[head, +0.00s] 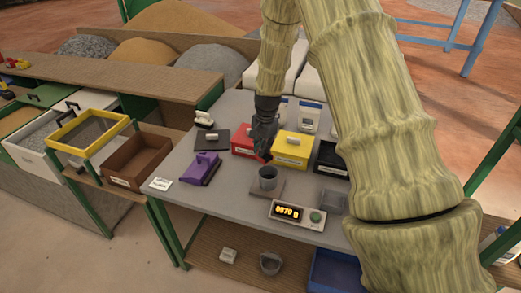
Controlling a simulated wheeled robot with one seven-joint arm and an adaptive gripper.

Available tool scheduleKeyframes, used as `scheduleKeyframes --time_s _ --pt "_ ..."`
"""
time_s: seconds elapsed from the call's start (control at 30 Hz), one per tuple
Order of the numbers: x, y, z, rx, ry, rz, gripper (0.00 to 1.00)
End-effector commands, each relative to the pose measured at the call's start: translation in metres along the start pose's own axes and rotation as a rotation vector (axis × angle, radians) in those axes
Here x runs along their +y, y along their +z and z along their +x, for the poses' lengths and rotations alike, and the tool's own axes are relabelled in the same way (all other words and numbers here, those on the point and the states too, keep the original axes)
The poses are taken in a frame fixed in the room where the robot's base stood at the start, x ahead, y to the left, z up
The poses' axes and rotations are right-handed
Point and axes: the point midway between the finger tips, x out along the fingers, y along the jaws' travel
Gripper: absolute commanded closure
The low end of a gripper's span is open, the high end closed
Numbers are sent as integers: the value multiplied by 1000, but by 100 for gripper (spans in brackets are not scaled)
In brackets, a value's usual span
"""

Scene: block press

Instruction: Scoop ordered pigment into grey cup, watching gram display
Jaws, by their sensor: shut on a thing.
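My gripper (263,143) is shut on what looks like a scoop, mostly hidden by the dark fingers. It is above and just behind the grey cup (268,183). The cup stands upright on a small scale plate; its contents cannot be made out. The gram display (288,212) in front seems to read 0070 g, with a green button at its right. A red pigment box (240,150) is partly hidden behind my gripper. A yellow box (291,153) and a black box (328,165) stand to its right. A white order card (161,184) lies at the table's left edge.
A brown tray (138,162) is beyond the table's left edge. My arm covers the right side.

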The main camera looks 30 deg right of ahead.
Motion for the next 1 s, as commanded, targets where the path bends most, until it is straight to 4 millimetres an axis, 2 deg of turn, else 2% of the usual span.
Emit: scheduleKeyframes --time_s 1.0 --pt "14 1 0 0 -177 -1 100"
